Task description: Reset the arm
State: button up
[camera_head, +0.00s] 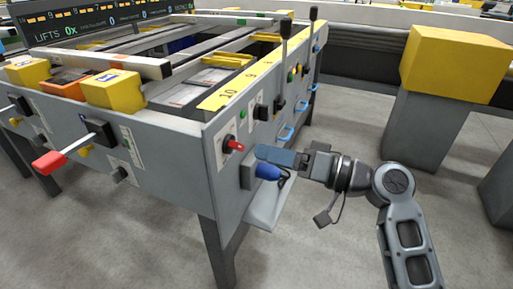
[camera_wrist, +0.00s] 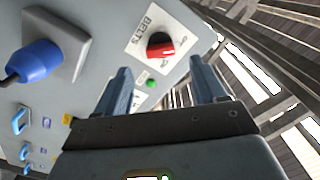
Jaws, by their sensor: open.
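My gripper (camera_head: 278,157) is at the side panel of the runout table (camera_head: 190,166). It is open, and nothing shows between its fingers. In the wrist view my gripper's two blue fingers (camera_wrist: 158,82) stand apart. A red and black rotary knob (camera_wrist: 160,46) under a "BELTS" label lies beyond the gap between the fingertips. The same knob shows red in the head view (camera_head: 234,145), a little left of the fingertips. I cannot tell whether the fingers touch the panel.
A blue plug (camera_head: 267,171) with a cable sits just below my gripper, and it shows at left in the wrist view (camera_wrist: 36,61). Black levers (camera_head: 284,45) and blue handles (camera_head: 287,133) line the panel. A yellow-topped pillar (camera_head: 450,65) stands right. Open floor (camera_head: 340,252) lies below.

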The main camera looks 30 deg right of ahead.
jog(key=shift+s+d, duration=0.4)
jog(key=shift+s, duration=0.15)
jog(key=shift+f, duration=0.1)
jog(key=s+a+f+m+h, duration=0.1)
jog(key=s+f+m+h, duration=0.2)
jog(key=s+f+h, duration=0.65)
jog(key=s+f+n+g+h, duration=0.1)
jog(key=s+f, duration=0.1)
jog(key=s, duration=0.7)
jog(key=s+f+h, duration=0.1)
jog(key=s+f, duration=0.1)
jog(key=s, duration=0.6)
jog(key=s+a+r+n+t, duration=0.1)
jog(key=s+a+r+n, duration=0.3)
jog(key=s+r, duration=0.35)
notch_tip(320, 180, up, 24)
jog(key=p, duration=2.5)
jog(key=shift+s+d+r+y, duration=0.2)
jog(key=shift+s+r+y, duration=0.05)
jog(key=shift+y, duration=0.2)
